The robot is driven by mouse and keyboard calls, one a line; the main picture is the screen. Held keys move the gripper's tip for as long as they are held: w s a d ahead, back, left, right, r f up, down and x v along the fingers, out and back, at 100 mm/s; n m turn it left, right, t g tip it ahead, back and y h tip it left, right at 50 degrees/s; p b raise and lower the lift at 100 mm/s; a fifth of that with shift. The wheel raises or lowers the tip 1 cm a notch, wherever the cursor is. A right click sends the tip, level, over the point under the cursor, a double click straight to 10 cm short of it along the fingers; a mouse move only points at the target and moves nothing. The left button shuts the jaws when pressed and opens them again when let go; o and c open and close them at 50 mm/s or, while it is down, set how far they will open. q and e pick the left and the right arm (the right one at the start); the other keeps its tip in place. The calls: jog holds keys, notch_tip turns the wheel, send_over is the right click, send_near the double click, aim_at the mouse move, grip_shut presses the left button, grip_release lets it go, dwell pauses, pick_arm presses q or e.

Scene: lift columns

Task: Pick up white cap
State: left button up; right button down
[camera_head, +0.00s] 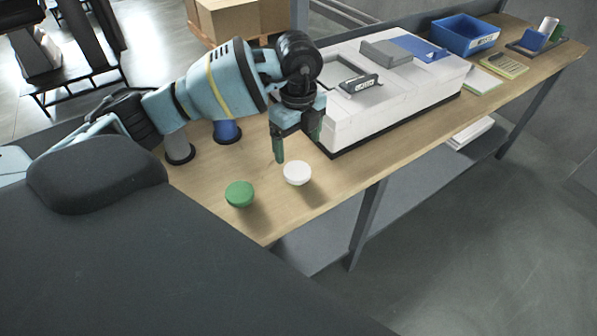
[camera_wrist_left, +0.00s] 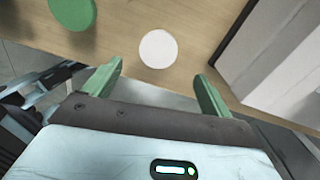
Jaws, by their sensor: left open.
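The white cap (camera_head: 297,173) sits on the wooden table near its front edge in the head view. In the left wrist view the white cap (camera_wrist_left: 158,49) lies ahead of the two green fingers, about midway between them. My left gripper (camera_head: 297,150) is above the table, just behind and over the cap, pointing down. The left wrist view shows its fingers (camera_wrist_left: 158,85) spread apart with nothing between them. My right gripper is not in view.
A green cap (camera_head: 239,194) sits left of the white cap. A large white box-shaped unit (camera_head: 390,105) stands close to the right. Two cylinders, one grey (camera_head: 179,148) and one blue (camera_head: 227,131), stand behind. A blue bin (camera_head: 465,36) is at the far end.

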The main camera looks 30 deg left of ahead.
aim_at(298, 171)
pick_arm(q)
notch_tip(298, 171, down, 2)
jog(key=shift+f, duration=0.25)
jog(key=shift+s+d+f, duration=0.1)
jog(key=shift+f, duration=1.25)
jog(key=shift+s+f, duration=0.1)
jog(key=shift+f, duration=1.2)
jog(key=c, duration=1)
jog(key=shift+c, duration=0.4)
jog(key=shift+r, duration=0.15)
